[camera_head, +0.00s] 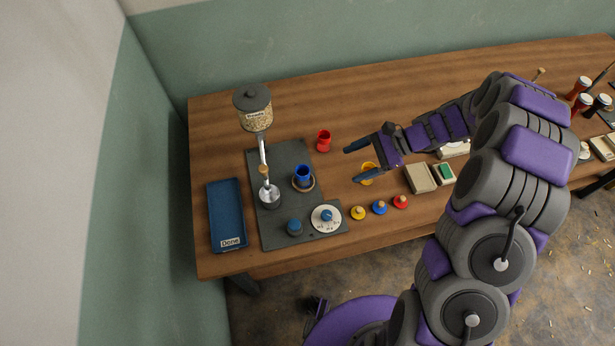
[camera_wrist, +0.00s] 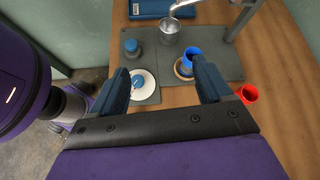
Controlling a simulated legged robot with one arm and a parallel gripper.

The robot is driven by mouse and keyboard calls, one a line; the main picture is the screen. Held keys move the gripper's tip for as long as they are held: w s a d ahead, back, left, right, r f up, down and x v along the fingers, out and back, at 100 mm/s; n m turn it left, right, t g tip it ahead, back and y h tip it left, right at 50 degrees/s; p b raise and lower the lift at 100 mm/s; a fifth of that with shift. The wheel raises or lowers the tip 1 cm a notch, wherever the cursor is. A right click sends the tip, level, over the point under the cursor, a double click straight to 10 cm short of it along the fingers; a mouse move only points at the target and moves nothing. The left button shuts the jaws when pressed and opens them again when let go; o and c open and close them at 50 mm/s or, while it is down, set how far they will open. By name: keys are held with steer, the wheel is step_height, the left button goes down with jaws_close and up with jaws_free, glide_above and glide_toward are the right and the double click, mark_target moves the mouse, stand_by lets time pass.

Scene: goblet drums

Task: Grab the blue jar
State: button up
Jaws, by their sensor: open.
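The blue jar (camera_head: 303,175), open at the top like a goblet, stands upright on a round wooden coaster (camera_head: 309,186) on the dark grey mat. In the wrist view the blue jar (camera_wrist: 190,58) is beyond the fingers, near the right fingertip, and the coaster shows beside its base. My gripper (camera_head: 352,165) is open and empty. In the head view it is to the right of the jar, fingers pointing left toward it, with a gap between. The wrist view shows both dark blue fingers of my gripper (camera_wrist: 160,75) apart.
A red cup (camera_head: 323,140) stands behind the jar. A dispenser (camera_head: 253,107) rises over a metal cup (camera_head: 269,195) at left. A white dial (camera_head: 326,218) and small blue-topped pot (camera_head: 294,227) are in front. A blue tray (camera_head: 227,215) lies far left.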

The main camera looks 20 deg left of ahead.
steer(key=w+a+f+m+t+y, duration=0.15)
steer(key=w+a+f+m, duration=0.3)
steer(key=f, duration=0.45)
glide_toward(297, 175)
steer(key=shift+m+y, duration=0.25)
steer(key=shift+y, duration=0.2)
steer(key=a+f, duration=0.5)
steer(key=shift+w+f, duration=0.25)
steer(key=shift+w, duration=0.15)
steer(key=shift+f, duration=0.1)
steer(key=shift+s+d, duration=0.15)
steer(key=shift+d, duration=0.25)
steer(key=shift+s+a+f, duration=0.1)
steer(key=shift+s+a, duration=0.05)
steer(key=shift+a, duration=0.05)
steer(key=x, duration=0.6)
steer(key=shift+w+a+b, duration=0.15)
steer(key=shift+w+b, duration=0.05)
steer(key=shift+b, duration=0.2)
steer(key=shift+d+r, duration=0.35)
steer(key=shift+d, duration=0.35)
steer(key=shift+c, duration=0.9)
steer(key=shift+d+r, duration=0.1)
steer(key=shift+d, duration=0.35)
steer(key=c, duration=0.3)
steer(key=shift+c, duration=0.8)
steer(key=shift+a, duration=0.7)
steer(key=c, duration=0.4)
steer(key=shift+d, duration=0.1)
steer(key=shift+c, duration=0.6)
